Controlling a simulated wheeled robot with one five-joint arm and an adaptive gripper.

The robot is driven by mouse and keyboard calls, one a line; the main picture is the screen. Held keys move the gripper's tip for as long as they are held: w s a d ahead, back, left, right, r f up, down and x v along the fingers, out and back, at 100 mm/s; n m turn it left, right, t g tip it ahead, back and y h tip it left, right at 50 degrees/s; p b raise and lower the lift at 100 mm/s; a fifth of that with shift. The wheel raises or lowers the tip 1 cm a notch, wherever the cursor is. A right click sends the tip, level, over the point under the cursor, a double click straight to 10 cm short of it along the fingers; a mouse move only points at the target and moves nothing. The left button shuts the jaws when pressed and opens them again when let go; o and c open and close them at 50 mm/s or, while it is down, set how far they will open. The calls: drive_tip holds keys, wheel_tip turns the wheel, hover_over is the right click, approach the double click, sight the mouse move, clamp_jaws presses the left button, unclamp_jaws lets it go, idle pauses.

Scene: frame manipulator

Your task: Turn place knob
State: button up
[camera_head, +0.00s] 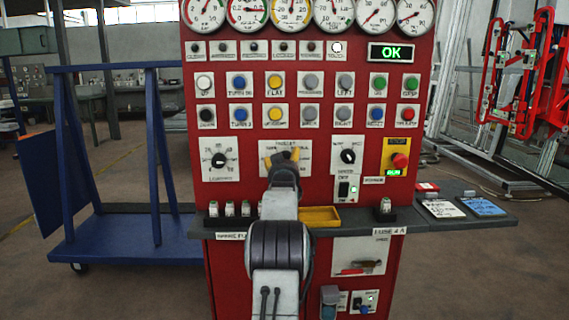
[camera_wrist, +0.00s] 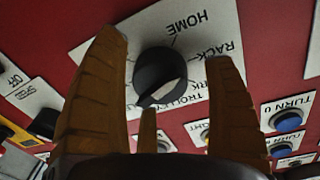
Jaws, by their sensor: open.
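The place knob (camera_wrist: 160,76) is a black round knob with a pale pointer line on a white plate. The plate's legible words include HOME, RACK and TROLLEY. In the wrist view the knob lies between the spread brown fingers of my gripper (camera_wrist: 165,58). The fingers flank it, and I see no clear contact. In the head view my gripper (camera_head: 282,158) is in front of the white plate (camera_head: 312,150) on the red panel and hides most of the knob. My gripper is open and empty.
The red panel (camera_head: 258,122) carries rows of buttons, with a black knob (camera_head: 219,160) left and another (camera_head: 348,156) right. A red mushroom button (camera_head: 399,160) is further right. A grey shelf (camera_head: 345,219) with a yellow tray (camera_head: 320,217) juts out below. A blue trolley (camera_head: 120,238) stands left.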

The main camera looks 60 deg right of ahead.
drive_tip(key=shift+f, duration=0.1)
drive_tip(key=c, duration=1.2)
drive_tip(key=shift+f+m+b, duration=0.2)
drive_tip(key=shift+m+b, duration=0.5)
drive_tip(key=shift+w+m, duration=0.1)
drive_tip(key=shift+m, duration=0.7)
drive_tip(key=shift+a, duration=0.1)
drive_tip(key=o, duration=0.8)
drive_tip(key=shift+w, duration=0.1)
drive_tip(key=o, duration=0.3)
drive_tip(key=shift+o, duration=0.5)
drive_tip(key=shift+r, duration=0.2)
